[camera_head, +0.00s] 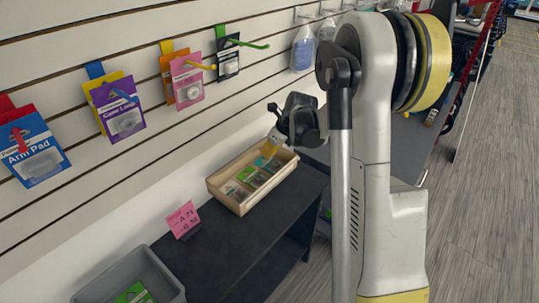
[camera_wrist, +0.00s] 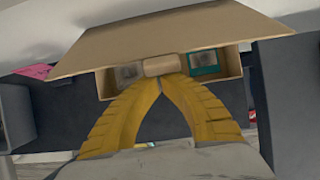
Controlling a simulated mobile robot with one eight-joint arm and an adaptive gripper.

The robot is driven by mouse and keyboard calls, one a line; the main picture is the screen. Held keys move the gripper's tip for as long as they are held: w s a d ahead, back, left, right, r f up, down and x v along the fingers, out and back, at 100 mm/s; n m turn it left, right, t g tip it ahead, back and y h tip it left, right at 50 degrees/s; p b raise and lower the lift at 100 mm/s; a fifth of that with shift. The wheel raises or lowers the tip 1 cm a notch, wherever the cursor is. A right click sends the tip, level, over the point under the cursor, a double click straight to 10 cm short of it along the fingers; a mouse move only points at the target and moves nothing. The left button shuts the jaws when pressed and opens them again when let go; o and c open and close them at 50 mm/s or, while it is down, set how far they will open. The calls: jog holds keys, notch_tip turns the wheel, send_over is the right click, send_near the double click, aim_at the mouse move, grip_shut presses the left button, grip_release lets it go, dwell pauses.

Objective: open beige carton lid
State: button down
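The beige carton (camera_head: 228,202) stands on the dark shelf and its inside shows from above, with several small packets in it. In the wrist view, the carton lid (camera_wrist: 150,38) is a broad beige panel, tilted up, above the carton front (camera_wrist: 103,86). A beige tab (camera_wrist: 162,65) sits at the middle of the lid's lower edge. My gripper (camera_wrist: 160,79) has its yellow fingertips together just at this tab; whether they pinch it is hidden. In the head view, my gripper (camera_head: 271,139) is over the carton's far right end.
Hanging packages, such as the Arm Pad pack (camera_head: 36,160), line the slatted wall. Grey floor (camera_head: 480,220) is open at right.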

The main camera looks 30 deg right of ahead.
jog(key=shift+g+h, duration=0.3)
jog(key=shift+g, duration=0.4)
jog(key=w+r+p, duration=0.1)
jog(key=w+r, duration=0.1)
jog(key=w+a+r+p, duration=0.1)
jog(key=w+r+p, duration=0.1)
jog(key=w+a+r+p, duration=0.1)
jog(key=w+r+p, duration=0.1)
jog(key=shift+w+a+r, duration=0.2)
jog(key=shift+r, duration=0.05)
jog(key=shift+w+a+r+p, duration=0.15)
jog(key=shift+w+r, duration=0.05)
jog(key=shift+w, duration=0.25)
jog(key=shift+w+a+r+p, duration=0.1)
jog(key=shift+w+r+p, duration=0.1)
jog(key=shift+w, duration=0.2)
jog(key=shift+r, duration=0.1)
